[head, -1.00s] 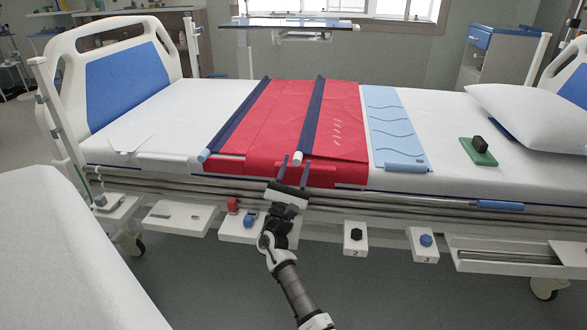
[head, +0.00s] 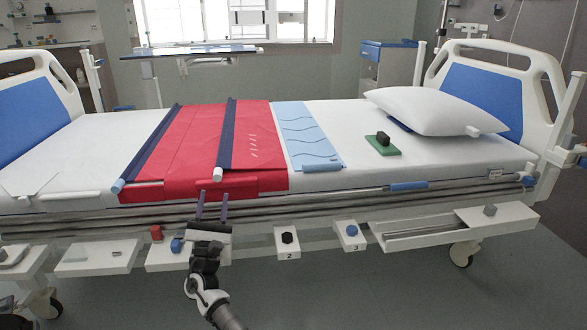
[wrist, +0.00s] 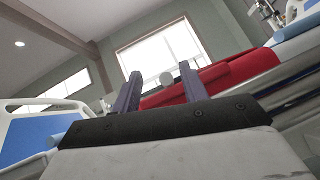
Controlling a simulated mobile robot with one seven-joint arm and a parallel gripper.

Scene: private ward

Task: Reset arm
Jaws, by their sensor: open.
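My gripper (head: 212,207) is in front of the near side of the bed, just below the edge of the red sheet (head: 188,145). Its two purple fingers are apart with nothing between them. In the wrist view the gripper (wrist: 158,85) also shows open and empty, tilted up toward the window, with the red sheet (wrist: 215,75) beyond the right finger. I cannot tell whether a finger touches the bed side.
The bed carries two dark blue rods, a light blue wavy pad (head: 308,135), a green block with a black knob (head: 383,147) and a pillow (head: 437,110). Small trays with knobs, such as the one marked 2 (head: 288,250), stick out below the near rail. Open floor lies in front.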

